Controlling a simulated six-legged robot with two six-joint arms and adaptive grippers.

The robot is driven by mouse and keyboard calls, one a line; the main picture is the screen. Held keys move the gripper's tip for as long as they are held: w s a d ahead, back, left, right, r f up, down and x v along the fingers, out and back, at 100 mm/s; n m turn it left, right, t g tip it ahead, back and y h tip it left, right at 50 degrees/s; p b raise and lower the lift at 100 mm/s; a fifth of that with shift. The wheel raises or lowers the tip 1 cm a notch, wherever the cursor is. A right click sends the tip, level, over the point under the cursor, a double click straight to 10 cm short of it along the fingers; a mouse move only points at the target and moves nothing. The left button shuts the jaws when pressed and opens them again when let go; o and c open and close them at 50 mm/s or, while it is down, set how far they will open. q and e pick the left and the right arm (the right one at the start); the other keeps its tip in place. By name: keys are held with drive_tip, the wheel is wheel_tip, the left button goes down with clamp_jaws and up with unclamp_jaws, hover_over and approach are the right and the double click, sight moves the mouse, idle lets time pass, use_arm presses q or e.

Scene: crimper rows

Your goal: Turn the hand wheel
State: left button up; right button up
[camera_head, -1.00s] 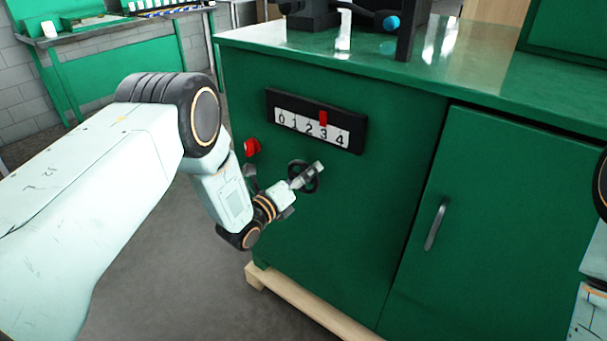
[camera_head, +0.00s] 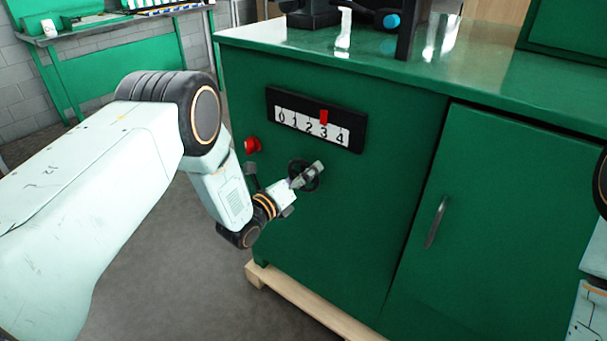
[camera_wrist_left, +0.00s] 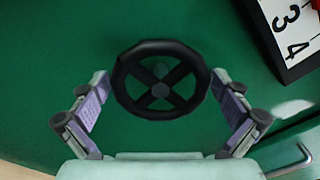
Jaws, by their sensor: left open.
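The black hand wheel (camera_wrist_left: 160,90) is round with crossed spokes. It is mounted on the front of a green cabinet, and in the head view it (camera_head: 303,175) is partly hidden by my left gripper. My left gripper (camera_head: 308,177) is at the wheel; in the left wrist view its two fingers (camera_wrist_left: 163,108) stand open on either side of the rim, with a gap on each side. A black panel with a white 0-to-4 scale (camera_head: 309,130) is above the wheel. Its red marker (camera_head: 323,117) stands near 3. My right gripper is not in view.
The green cabinet (camera_head: 330,240) has a door with a vertical handle (camera_head: 436,222) to the right. A green workbench (camera_head: 125,55) stands at the back left.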

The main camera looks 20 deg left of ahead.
use_arm(q)
drive_tip(key=v, duration=1.2)
drive_tip(key=shift+w, duration=0.1)
drive_tip(key=x, duration=1.2)
idle(0.4)
